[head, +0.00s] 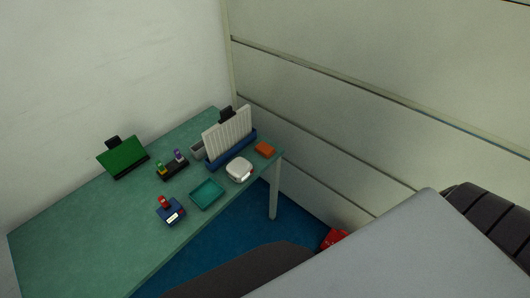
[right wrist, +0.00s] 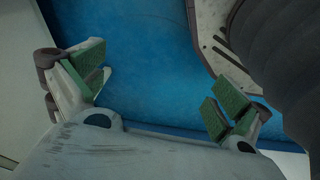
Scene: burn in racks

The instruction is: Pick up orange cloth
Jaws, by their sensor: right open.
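The orange cloth (head: 265,149) is a small folded block lying flat at the far right corner of the green table (head: 72,222) in the head view. It lies just right of the white rack and behind the white rounded box. My right gripper (right wrist: 160,95) is open and empty in the right wrist view, its green-padded fingers wide apart over blue floor. The cloth does not show in that view. My left gripper is not in view.
Near the cloth stand a white rack in a blue base (head: 229,138), a white rounded box (head: 239,168) and a teal tray (head: 206,194). A blue device (head: 171,211), a dark holder (head: 173,169) and a green board (head: 123,156) stand farther left. A panelled wall (head: 360,120) rises right of the table.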

